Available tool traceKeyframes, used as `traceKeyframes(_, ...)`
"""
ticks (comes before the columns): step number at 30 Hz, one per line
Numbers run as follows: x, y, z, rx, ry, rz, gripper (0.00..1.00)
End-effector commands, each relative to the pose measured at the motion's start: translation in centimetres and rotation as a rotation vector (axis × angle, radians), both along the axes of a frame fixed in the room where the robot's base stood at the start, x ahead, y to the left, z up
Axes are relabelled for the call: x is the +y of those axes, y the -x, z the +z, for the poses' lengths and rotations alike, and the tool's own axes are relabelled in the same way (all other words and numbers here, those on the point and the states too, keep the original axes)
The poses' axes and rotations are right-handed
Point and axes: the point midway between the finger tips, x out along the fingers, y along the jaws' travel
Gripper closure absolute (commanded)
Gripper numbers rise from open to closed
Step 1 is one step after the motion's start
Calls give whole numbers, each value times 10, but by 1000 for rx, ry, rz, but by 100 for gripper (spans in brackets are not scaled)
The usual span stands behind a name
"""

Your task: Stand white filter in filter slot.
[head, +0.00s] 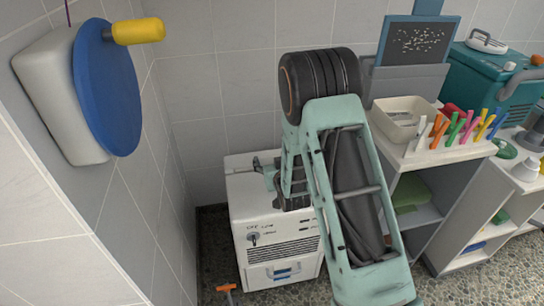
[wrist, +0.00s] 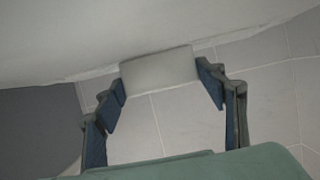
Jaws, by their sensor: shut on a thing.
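The white filter (wrist: 158,66) is a pale rectangular block in the wrist view, seen between the blue pads of my gripper (wrist: 162,78). The gripper is shut on it, one pad at each end. In the head view my gripper (head: 268,174) is low over the top of the white machine (head: 285,222), behind my arm. The filter cannot be made out there. I cannot pick out the filter slot in either view; my arm covers part of the machine's top. In the wrist view, a pale surface lies just beyond the filter; I cannot tell whether they touch.
A blue disc with a yellow handle (head: 138,31) sticks out from the left wall. An orange-ended thing (head: 226,288) is near the floor.

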Motion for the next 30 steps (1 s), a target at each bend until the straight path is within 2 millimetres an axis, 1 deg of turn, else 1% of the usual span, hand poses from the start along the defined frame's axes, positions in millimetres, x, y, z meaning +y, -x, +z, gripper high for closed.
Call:
traceKeyframes(4, 0, 0, -4, -1, 0, 0, 75)
traceKeyframes(14, 0, 0, -4, -1, 0, 0, 75)
traceKeyframes(15, 0, 0, -4, -1, 0, 0, 31)
traceKeyframes(19, 0, 0, -4, -1, 0, 0, 17)
traceKeyframes(20, 0, 0, -4, -1, 0, 0, 15)
traceKeyframes(30, 0, 3, -4, 1, 0, 0, 15)
